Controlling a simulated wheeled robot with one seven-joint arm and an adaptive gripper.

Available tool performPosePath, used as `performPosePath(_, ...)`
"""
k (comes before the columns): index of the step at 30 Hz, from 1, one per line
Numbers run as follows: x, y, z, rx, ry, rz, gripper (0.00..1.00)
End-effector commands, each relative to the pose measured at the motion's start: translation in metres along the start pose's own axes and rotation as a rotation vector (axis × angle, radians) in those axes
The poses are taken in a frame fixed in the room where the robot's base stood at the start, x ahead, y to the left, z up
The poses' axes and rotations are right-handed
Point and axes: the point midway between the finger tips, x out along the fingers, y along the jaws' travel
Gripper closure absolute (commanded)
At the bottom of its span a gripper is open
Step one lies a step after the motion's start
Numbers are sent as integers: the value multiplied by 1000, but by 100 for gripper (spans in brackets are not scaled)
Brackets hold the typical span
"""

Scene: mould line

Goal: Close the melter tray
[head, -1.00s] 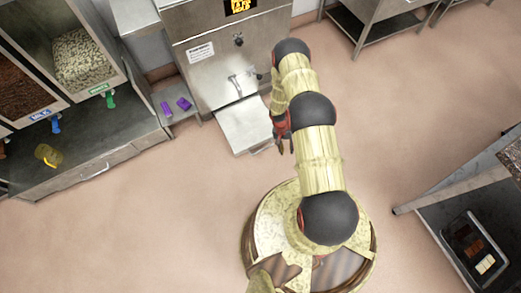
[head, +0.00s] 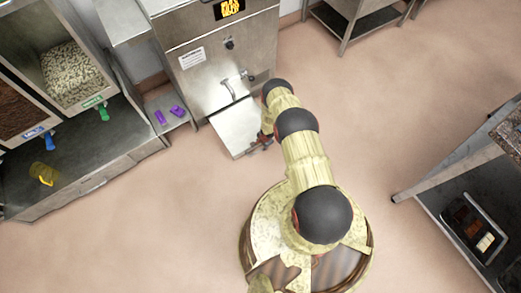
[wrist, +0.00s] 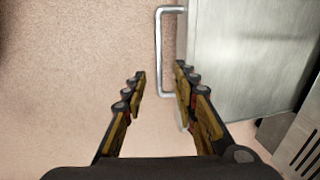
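The melter tray (head: 232,125) sticks out open from the front of the steel melter (head: 217,70) in the head view. In the wrist view the tray (wrist: 250,60) is at the upper right, with its bar handle (wrist: 159,52) along its left edge. My gripper (wrist: 159,76) is open, its two fingers apart on either side of the handle's lower part in the picture. I cannot tell whether they touch it. In the head view my gripper (head: 264,140) is at the tray's front right corner, partly hidden by my arm.
A counter with milk and white chocolate bins (head: 75,75) stands at the left, with a yellow cup (head: 43,172) on it. Purple pieces (head: 168,115) lie on a low shelf beside the melter. A steel table (head: 450,170) is at the right. The floor between is clear.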

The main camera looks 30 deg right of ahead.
Motion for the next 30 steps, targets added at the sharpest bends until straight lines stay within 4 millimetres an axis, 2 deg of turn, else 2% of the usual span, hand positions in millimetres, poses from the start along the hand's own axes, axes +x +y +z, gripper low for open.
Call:
performPosePath(5,16,2,0,13,0,2,71)
performPosePath(12,52,2,0,12,1,3,71)
performPosePath(18,71,2,0,12,1,3,71)
performPosePath(30,78,1,0,11,1,3,71)
